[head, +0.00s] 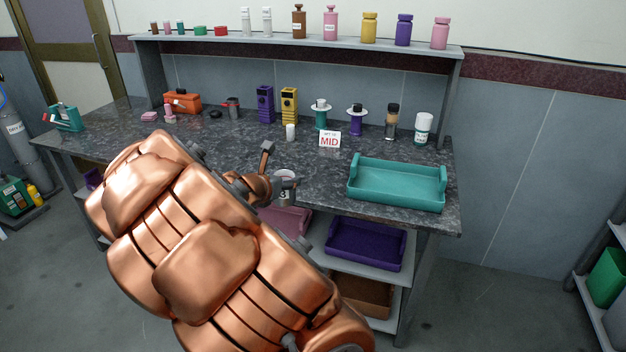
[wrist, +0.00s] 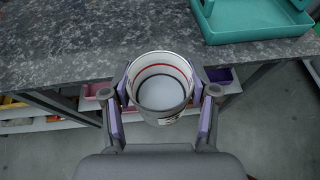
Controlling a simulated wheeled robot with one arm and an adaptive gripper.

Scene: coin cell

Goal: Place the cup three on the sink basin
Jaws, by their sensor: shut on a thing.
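Cup three (head: 284,193), a light grey cup with a dark 3 on its side, is in my gripper (head: 277,184), in front of the counter's front edge. In the wrist view the cup (wrist: 160,92) is upright between the two fingers of my gripper (wrist: 161,86), which are shut on its sides. I look into its open top, which has a red ring inside and appears empty. Most of my gripper is hidden behind my arm in the head view. I cannot make out a sink basin in either view.
A teal tray (head: 396,188) sits at the right of the dark stone counter (head: 240,146). A MID sign (head: 330,139), a small white cylinder (head: 290,132) and several bottles stand further back. Purple (head: 366,246) and pink bins are on shelves below. The counter's front middle is fairly clear.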

